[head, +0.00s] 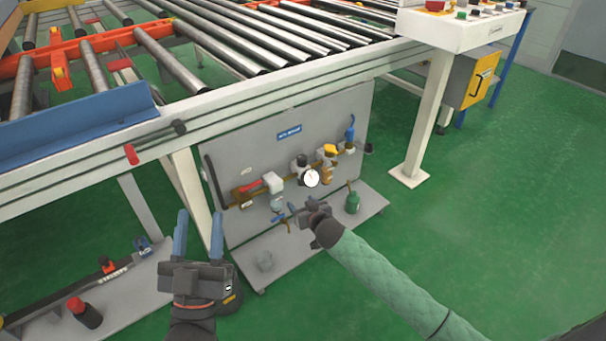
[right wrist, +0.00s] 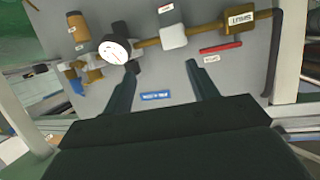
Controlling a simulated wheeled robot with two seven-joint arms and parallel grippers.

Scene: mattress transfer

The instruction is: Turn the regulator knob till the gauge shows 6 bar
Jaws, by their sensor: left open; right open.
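The round white gauge (head: 311,178) sits on the pipe assembly of the grey panel. It also shows in the right wrist view (right wrist: 114,50), where its dark needle is visible but the scale is too small to read. The dark regulator knob (head: 301,161) is just above the gauge in the head view; in the right wrist view it seems to be the dark part (right wrist: 134,65) beside the gauge. My right gripper (head: 300,208) is open in front of the panel, one finger close to that dark part; contact is unclear. My left gripper (head: 198,222) is open and empty, left of the panel.
The panel (head: 240,150) stands under a roller conveyor, with a grey base shelf (head: 330,225) at its foot. A white conveyor leg (head: 428,115) is to the right. Green floor (head: 480,230) is clear at right.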

